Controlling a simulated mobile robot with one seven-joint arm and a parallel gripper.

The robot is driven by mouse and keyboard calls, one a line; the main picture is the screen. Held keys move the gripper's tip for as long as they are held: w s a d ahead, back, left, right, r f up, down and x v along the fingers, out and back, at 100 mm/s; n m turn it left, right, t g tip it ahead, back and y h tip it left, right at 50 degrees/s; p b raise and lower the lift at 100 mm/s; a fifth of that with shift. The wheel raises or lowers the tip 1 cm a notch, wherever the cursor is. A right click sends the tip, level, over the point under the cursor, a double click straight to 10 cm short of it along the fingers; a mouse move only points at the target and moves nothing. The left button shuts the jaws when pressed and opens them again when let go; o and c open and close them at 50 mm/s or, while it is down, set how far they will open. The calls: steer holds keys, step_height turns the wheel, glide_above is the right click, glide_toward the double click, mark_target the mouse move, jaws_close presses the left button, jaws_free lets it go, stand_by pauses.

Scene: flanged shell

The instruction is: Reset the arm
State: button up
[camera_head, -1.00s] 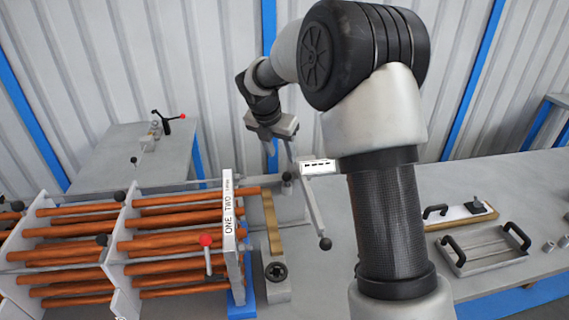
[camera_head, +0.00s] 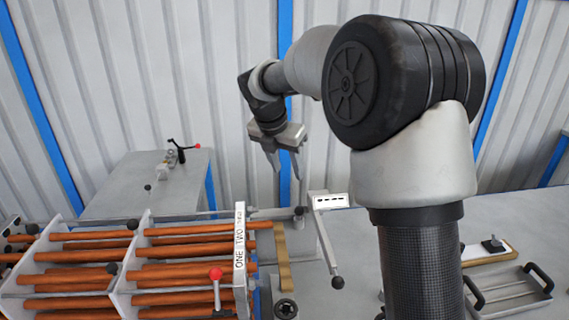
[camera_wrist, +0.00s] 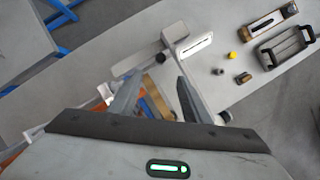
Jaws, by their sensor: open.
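My gripper (camera_head: 284,160) hangs below my arm in the head view, fingers pointing down, above the back of the bench. Its two fingers are spread apart and nothing shows between them. In the wrist view the gripper (camera_wrist: 152,95) is also open, with bare bench and part of the fixture beyond the fingertips. A rack of copper-coloured tubes (camera_head: 85,270) with white end plates lies at the lower left. My gripper is clear of it and of the white-labelled lever bracket (camera_head: 329,203).
A side table (camera_head: 150,190) with a black-handled clamp (camera_head: 182,152) stands at the back left. A metal tray with black handles (camera_head: 508,293) lies on the bench at the right, near a wooden board (camera_head: 486,254). A yellow piece (camera_wrist: 232,56) shows in the wrist view.

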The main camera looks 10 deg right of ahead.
steer(key=s+d+r+m, duration=0.2)
steer(key=s+r+m, duration=0.2)
steer(key=s+m, duration=0.3)
steer(key=s+d+r+m, duration=0.2)
steer(key=s+r+m, duration=0.25)
steer(key=s, duration=0.35)
steer(key=s+f+m+t+y, duration=0.1)
steer(key=s+f+m, duration=0.1)
steer(key=s+m, duration=0.6)
steer(key=s+f+m+t+y, duration=0.1)
steer(key=s+f+m, duration=0.1)
steer(key=s+m, duration=0.7)
steer(key=shift+s+d+f+y, duration=0.3)
steer(key=shift+s+d+y, duration=0.15)
steer(key=shift+s, duration=0.55)
steer(key=shift+c, duration=0.5)
